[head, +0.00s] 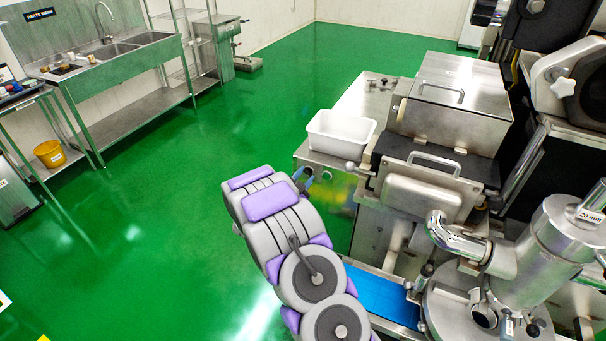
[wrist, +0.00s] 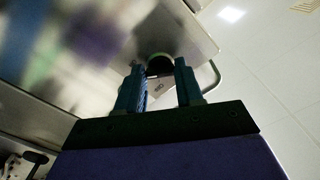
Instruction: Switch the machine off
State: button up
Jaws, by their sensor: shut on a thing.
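The steel encrusting machine (head: 445,105) stands at the right in the head view. My gripper (head: 304,174) is at the left side of its front cabinet, partly hidden by my arm. In the wrist view my gripper (wrist: 159,84) has its two blue fingers on either side of a dark round knob (wrist: 159,63) on a shiny metal panel (wrist: 190,35). The fingers are shut on this knob. A small pale tag with unreadable marks shows between the fingers. In the head view the knob is hidden, so its setting cannot be told.
A white tub (head: 340,133) stands on the cabinet top just above my gripper. A blue conveyor belt (head: 378,296) lies low beside my arm. The green floor (head: 150,220) to the left is clear, up to the steel sink bench (head: 120,70).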

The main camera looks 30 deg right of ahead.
jog(key=n+p, duration=0.3)
jog(key=shift+r+n, duration=0.15)
jog(key=shift+n, duration=0.25)
jog(key=n+p, duration=0.3)
jog(key=shift+r+n, duration=0.1)
jog(key=shift+n, duration=0.2)
jog(key=n+p, duration=0.3)
jog(key=shift+n, duration=0.3)
jog(key=shift+w+n+p, duration=0.1)
jog(key=shift+n+p, duration=1.05)
jog(key=shift+n, duration=0.85)
jog(key=o, duration=1)
jog(key=shift+f, duration=0.2)
jog(key=shift+o, duration=0.2)
